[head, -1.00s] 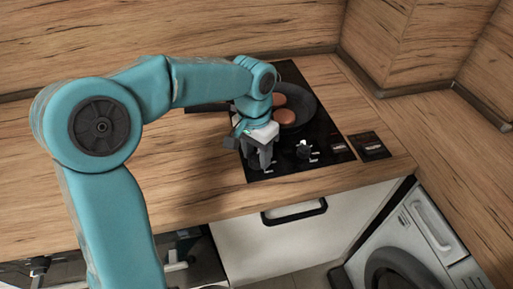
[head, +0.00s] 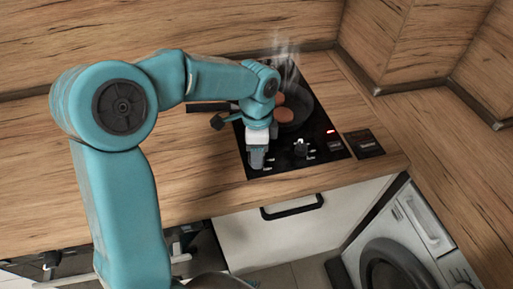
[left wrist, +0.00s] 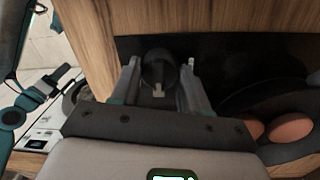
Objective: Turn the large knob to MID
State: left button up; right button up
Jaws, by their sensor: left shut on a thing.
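The large knob (left wrist: 158,66) is dark and round, with a pale pointer mark on its lower side in the left wrist view. It sits between the two grey fingers of my left gripper (left wrist: 159,84), which is shut on it. In the head view my left gripper (head: 257,160) points down at the front left of the black cooktop (head: 318,152), and it hides the knob there. The MID marking cannot be read. My right gripper is not in view.
A smaller knob (head: 300,148) stands right of my gripper. A red light (head: 331,131) glows on the cooktop. A dark pan (head: 306,108) holds round brown pieces (head: 283,115) and steams. A dark panel (head: 364,144) lies to the right. Bare wooden counter (head: 120,172) is at left.

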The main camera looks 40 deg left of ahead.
pick_arm(q)
jog(key=shift+d+m, duration=0.1)
jog(key=shift+m, duration=0.5)
jog(key=o, duration=1.1)
jog(key=shift+c, duration=0.2)
jog(key=shift+r, duration=0.15)
notch_tip(320, 180, up, 16)
jog(key=p, duration=0.2)
jog(key=shift+w+a, duration=0.2)
jog(key=shift+w, duration=0.2)
